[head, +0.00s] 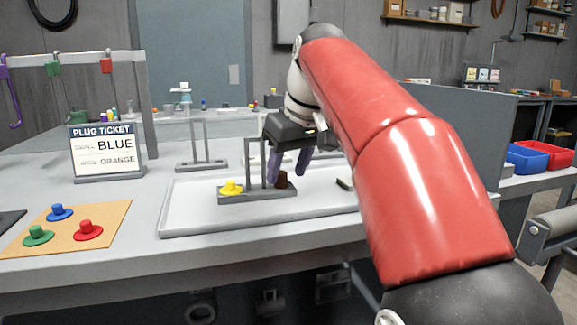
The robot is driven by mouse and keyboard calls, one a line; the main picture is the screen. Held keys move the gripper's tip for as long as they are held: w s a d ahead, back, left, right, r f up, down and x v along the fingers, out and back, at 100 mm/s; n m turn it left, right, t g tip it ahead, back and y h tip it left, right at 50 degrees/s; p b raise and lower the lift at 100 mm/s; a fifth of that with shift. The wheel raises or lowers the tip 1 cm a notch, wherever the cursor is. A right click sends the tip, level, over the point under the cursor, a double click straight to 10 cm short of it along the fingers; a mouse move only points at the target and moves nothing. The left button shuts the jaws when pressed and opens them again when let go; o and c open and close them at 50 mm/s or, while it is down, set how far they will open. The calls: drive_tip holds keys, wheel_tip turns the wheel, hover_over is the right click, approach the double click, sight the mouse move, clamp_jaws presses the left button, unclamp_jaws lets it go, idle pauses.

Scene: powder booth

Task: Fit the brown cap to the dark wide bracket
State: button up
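The brown cap (281,181) is a small dark-brown piece at the right end of a dark grey bracket (240,198). The bracket has a long flat base and an upright frame, and lies in a white tray. A yellow plug (231,187) sits on its left end. My gripper (287,179) points down over the right end, its two purple fingers spread apart. The brown cap shows between the fingertips, close to the left one. I cannot tell whether the fingers touch it or whether it is seated; the fingers partly hide it.
The white tray (185,222) has a low rim and a small dark piece (344,184) at right. Another framed bracket (203,164) stands behind. Blue, green and red plugs (88,230) lie on a tan board at left. A ticket sign (105,152) reads blue, orange. A grey panel (455,150) stands at right.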

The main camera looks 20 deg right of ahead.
drive_tip(key=p+v, duration=0.2)
drive_tip(key=v, duration=0.5)
drive_tip(key=shift+r, duration=0.4)
drive_tip(key=shift+s, duration=0.1)
